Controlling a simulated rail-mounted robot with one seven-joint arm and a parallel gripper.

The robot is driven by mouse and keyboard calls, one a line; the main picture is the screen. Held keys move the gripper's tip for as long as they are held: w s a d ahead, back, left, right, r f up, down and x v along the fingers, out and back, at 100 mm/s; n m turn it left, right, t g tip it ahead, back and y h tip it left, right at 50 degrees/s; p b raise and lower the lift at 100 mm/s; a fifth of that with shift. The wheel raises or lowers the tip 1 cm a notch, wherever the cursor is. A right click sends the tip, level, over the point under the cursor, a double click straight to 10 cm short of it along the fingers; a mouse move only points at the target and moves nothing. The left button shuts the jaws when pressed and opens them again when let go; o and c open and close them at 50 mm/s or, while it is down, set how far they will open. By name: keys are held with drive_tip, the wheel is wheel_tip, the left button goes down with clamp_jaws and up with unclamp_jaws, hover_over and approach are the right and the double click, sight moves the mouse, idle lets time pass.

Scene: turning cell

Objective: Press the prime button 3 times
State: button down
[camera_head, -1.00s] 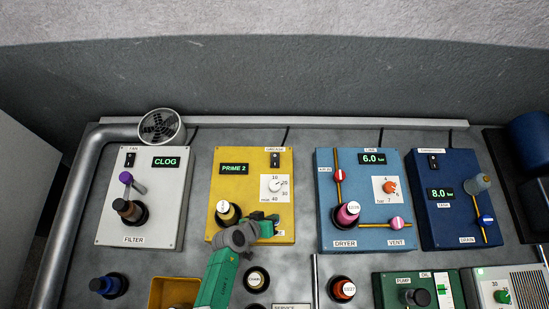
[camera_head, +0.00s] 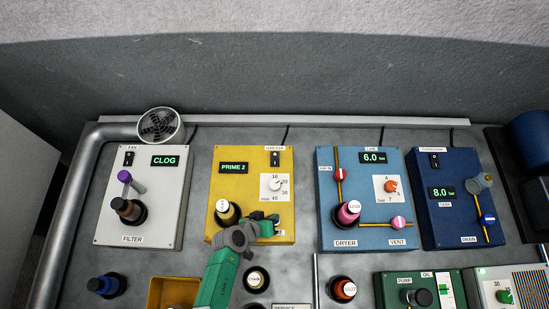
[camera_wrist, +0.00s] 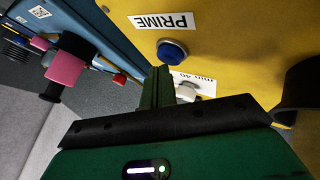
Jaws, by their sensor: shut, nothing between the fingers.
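The yellow lubricator panel (camera_head: 228,187) stands upright at centre left in the head view, and its green display (camera_head: 233,168) reads "PRIME 2". In the wrist view the prime button (camera_wrist: 172,52) is a round blue cap in a dark collar, beside the "PRIME" label (camera_wrist: 165,21). In the head view my gripper covers the button. My gripper (camera_head: 277,227) is shut and empty at the panel's lower right. In the wrist view its green fingertips (camera_wrist: 158,75) are right beside the button; I cannot tell whether they touch it.
The white filter panel (camera_head: 110,210) stands left, the light blue dryer panel (camera_head: 328,165) right.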

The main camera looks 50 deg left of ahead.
drive_tip(key=shift+f+b, duration=0.5)
drive_tip(key=shift+b, duration=0.05)
idle(0.4)
drive_tip(key=shift+r, duration=0.1)
drive_tip(key=shift+r+p, duration=0.75)
drive_tip(key=shift+r, duration=0.05)
wheel_tip(320, 180, up, 5)
drive_tip(key=p, duration=0.4)
drive_tip(key=shift+r, duration=0.1)
idle(0.8)
